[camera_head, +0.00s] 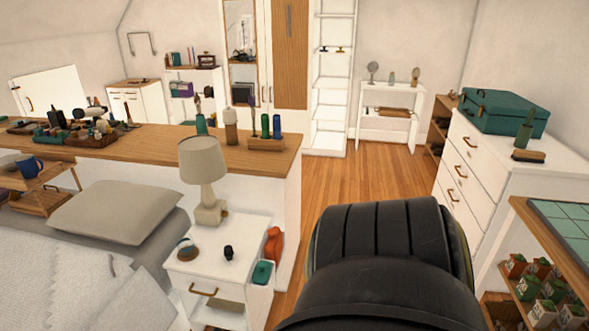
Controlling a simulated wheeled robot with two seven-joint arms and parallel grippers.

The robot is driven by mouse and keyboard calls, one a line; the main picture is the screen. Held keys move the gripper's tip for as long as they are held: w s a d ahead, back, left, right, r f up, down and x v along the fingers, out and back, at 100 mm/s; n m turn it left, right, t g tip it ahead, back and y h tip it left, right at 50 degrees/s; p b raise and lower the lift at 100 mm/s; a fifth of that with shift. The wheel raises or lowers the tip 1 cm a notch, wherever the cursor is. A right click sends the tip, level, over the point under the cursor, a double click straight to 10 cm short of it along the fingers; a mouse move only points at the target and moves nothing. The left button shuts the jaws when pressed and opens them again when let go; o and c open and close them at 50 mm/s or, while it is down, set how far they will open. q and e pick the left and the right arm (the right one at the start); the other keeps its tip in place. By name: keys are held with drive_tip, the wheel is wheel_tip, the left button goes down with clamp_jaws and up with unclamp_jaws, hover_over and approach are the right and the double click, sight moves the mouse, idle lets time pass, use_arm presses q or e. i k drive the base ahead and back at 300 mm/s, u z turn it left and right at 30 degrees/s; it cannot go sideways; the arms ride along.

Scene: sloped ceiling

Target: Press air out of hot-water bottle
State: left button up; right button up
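A red-orange object (273,245), which may be the hot-water bottle, is upright in the narrow space between the white nightstand (222,242) and the white side of the long wooden-topped unit. Its lower part is hidden, and it is too small to tell whether it is full or capped. A large black ribbed arm link of mine fills the bottom centre. Neither of my grippers shows in the head view.
The nightstand bears a lamp (204,180) and small items. A bed with a grey pillow (118,211) is at left. Wooden floor (365,180) is clear ahead. A white dresser with a green case (505,111) and a shelf of small boxes stand at right.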

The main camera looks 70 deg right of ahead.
sight(278, 248)
drive_tip(key=z, duration=1.95)
drive_tip(key=i, duration=0.2)
drive_tip(key=z, duration=0.4)
